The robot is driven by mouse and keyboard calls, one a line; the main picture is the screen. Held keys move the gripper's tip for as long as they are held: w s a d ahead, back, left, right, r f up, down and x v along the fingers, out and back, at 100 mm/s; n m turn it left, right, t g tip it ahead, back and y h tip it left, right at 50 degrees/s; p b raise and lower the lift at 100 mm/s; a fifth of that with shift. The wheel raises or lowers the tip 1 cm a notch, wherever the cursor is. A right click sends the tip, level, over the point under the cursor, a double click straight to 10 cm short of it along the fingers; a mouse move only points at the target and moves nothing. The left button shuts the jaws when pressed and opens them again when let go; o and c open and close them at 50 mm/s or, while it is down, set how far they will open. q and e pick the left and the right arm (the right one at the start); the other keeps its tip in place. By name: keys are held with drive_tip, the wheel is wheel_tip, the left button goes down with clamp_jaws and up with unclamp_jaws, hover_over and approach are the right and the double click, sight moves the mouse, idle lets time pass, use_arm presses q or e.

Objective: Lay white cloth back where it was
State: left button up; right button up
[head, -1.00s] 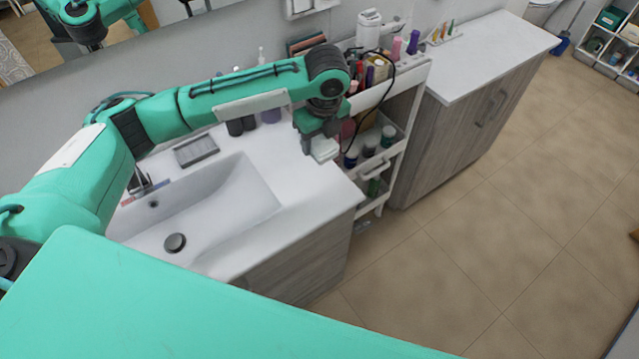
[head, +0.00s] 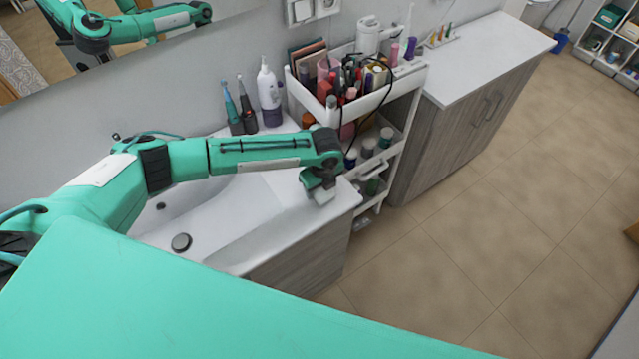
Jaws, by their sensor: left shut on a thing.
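My left gripper (head: 321,187) is at the right end of the white sink counter (head: 283,191), just above its surface or touching it; I cannot tell which. It points down and is shut on a small white thing, which I take to be the white cloth (head: 324,197). Only a little of the cloth shows below the gripper, and the white counter behind makes its outline hard to see. My right gripper is not in view.
The cosmetics cart (head: 409,78), full of bottles and tubes, stands just behind and right of the gripper. Electric toothbrushes (head: 246,108) and a white-and-purple bottle (head: 268,92) stand at the counter's back. The sink basin (head: 215,215) lies left. The white-topped cabinet (head: 485,55) is clear in front.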

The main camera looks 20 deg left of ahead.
sight(322, 190)
use_arm(q)
drive_tip(key=o, duration=1)
drive_tip(key=shift+c, duration=0.2)
wheel_tip(322, 190, up, 12)
drive_tip(key=d+b, duration=0.1)
drive_tip(key=b, duration=0.2)
drive_tip(key=shift+s, duration=0.45)
